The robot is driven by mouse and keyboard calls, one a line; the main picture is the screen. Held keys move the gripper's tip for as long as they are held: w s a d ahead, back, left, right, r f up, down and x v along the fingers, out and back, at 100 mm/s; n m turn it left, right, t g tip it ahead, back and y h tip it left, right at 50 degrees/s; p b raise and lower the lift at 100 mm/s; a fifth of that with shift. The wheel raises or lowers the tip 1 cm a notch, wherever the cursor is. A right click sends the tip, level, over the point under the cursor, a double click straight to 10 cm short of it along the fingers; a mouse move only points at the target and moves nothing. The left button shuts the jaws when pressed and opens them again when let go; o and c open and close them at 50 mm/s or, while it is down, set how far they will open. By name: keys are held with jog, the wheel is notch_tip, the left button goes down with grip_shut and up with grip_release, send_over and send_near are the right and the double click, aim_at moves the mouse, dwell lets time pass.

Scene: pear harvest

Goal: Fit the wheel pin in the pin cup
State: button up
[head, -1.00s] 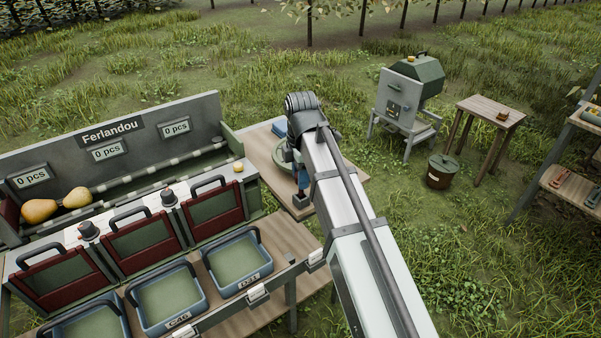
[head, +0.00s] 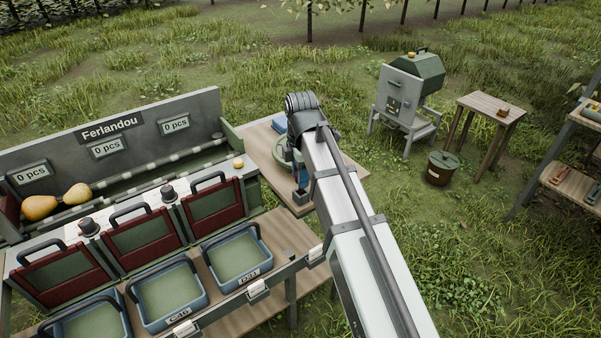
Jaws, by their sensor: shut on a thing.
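My gripper (head: 301,180) points down over the right-hand side table, partly hidden by my own arm. It is shut on the wheel pin, which is too small and covered to make out clearly. A small dark square block with an open top, which looks like the pin cup (head: 302,198), stands on the table directly below the gripper. I cannot tell whether the pin is inside it or just above it. A round green wheel-like thing (head: 282,152) lies behind and left of the gripper, partly hidden by the arm.
The side table (head: 264,158) adjoins the grey sorting bench (head: 160,120), which holds pears (head: 40,207). Blue crates (head: 237,256) stand in front. A blue item (head: 279,124) lies at the table's back. A green-lidded machine (head: 407,95), wooden stool (head: 492,106) and lidded pot (head: 441,168) stand right on grass.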

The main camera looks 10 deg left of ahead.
jog(key=shift+f, duration=1.15)
dwell(0.5)
jog(key=o, duration=1.6)
jog(key=shift+r, duration=0.1)
jog(key=shift+r, duration=2.9)
